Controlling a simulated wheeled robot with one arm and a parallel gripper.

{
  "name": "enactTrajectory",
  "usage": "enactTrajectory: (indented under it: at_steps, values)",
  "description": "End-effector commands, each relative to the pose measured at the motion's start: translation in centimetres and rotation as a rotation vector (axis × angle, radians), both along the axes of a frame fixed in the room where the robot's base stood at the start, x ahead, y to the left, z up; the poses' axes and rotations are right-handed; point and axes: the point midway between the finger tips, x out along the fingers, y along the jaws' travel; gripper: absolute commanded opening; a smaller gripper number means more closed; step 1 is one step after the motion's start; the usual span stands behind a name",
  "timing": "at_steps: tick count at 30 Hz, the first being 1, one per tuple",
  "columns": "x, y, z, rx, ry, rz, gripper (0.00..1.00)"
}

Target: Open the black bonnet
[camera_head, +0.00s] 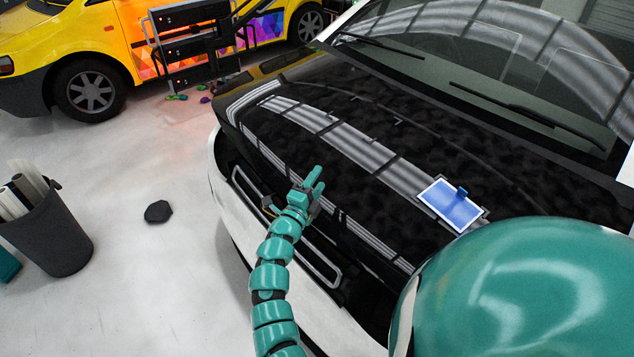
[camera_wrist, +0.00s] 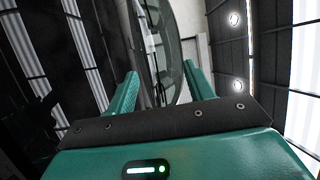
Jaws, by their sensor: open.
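The black bonnet (camera_head: 345,135) of the white car fills the middle of the head view, glossy with pale light reflections. It looks down or nearly down; I cannot tell whether its front edge is slightly raised. My gripper (camera_head: 314,180) is at the bonnet's front edge, near the middle of the car's nose. I cannot tell whether it touches the bonnet. In the wrist view, my gripper (camera_wrist: 161,82) has its two teal fingers apart with nothing clearly between them. The dark bonnet surface (camera_wrist: 45,50) shows on the left there, and the windscreen lies beyond the fingers.
A blue-and-white tablet-like panel (camera_head: 450,204) lies on the bonnet at right. The front grille (camera_head: 290,235) is below my gripper. A dark bin (camera_head: 50,235) with rolls and a black lump (camera_head: 158,211) stand on the floor at left. A yellow car (camera_head: 75,55) and black cart (camera_head: 187,45) are behind.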

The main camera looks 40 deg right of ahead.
Motion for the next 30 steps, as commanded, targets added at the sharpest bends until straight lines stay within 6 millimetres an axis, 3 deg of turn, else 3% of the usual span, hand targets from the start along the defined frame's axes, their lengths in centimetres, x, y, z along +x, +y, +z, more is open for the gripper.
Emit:
enactTrajectory:
  at_steps: [21, 30]
  values:
    - [-5.9, 11.7, -2.5, 0.002, 0.003, 0.005, 0.53]
    - [-7.5, 14.6, -2.7, 0.0, 0.001, 0.001, 0.53]
